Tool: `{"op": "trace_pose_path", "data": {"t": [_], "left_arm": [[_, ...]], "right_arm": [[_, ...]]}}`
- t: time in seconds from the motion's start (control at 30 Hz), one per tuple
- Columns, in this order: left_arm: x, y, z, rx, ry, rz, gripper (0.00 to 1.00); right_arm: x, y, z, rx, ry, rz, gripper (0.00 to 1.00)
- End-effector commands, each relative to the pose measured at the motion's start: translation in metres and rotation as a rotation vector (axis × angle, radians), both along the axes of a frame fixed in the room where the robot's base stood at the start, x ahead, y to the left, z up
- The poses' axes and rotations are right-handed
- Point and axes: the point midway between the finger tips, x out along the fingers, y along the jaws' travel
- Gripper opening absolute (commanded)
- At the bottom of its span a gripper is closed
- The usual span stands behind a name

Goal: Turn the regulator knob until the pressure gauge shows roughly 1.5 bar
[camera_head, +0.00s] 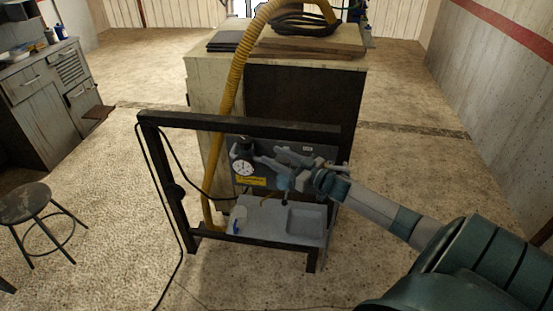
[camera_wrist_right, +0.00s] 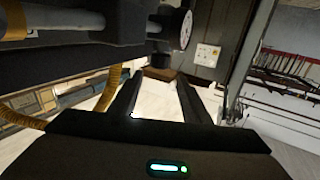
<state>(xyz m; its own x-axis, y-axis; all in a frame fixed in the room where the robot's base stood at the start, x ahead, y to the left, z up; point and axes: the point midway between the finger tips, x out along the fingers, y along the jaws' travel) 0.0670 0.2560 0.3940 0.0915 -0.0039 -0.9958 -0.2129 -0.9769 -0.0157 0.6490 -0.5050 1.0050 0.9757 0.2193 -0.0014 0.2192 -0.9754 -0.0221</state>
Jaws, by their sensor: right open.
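The pressure gauge (camera_head: 243,168) is a round white dial at the left of a dark panel in a black frame; its needle is too small to read. A dark round part (camera_head: 242,144), which looks like the regulator knob, sits just above the gauge. My right gripper (camera_head: 268,158) is in front of the panel, just right of the gauge and the dark part. In the right wrist view its fingers (camera_wrist_right: 160,80) are apart with nothing between them. The gauge (camera_wrist_right: 186,29) shows there at a slant, beyond the fingers. My left gripper is not in view.
A yellow label (camera_head: 251,181) is below the gauge. A grey shelf with a tray (camera_head: 305,222) is under the panel. A yellow corrugated hose (camera_head: 232,85) runs down behind the frame's top bar (camera_head: 250,125). A stool (camera_head: 25,203) stands at left; the floor between is mostly clear.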

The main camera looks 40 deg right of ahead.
Motion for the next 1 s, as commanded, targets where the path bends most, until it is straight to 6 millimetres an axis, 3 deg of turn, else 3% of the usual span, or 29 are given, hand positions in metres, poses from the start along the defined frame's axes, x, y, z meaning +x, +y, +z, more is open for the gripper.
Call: {"op": "trace_pose_path", "data": {"t": [0.27,0.3,0.47,0.83,1.0], "left_arm": [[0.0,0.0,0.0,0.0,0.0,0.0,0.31],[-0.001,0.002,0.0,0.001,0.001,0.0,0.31],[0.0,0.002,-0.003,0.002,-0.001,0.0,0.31],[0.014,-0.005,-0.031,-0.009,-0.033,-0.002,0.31],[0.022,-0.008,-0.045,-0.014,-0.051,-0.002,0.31]], "right_arm": [[0.0,0.0,0.0,-0.001,0.0,0.0,0.43],[0.0,0.0,0.0,-0.001,0.0,-0.001,0.53],[0.002,0.005,-0.007,-0.007,0.008,-0.012,0.54],[0.03,0.06,-0.058,-0.086,0.081,-0.185,0.54],[0.04,0.086,-0.066,-0.124,0.097,-0.315,0.54]]}}
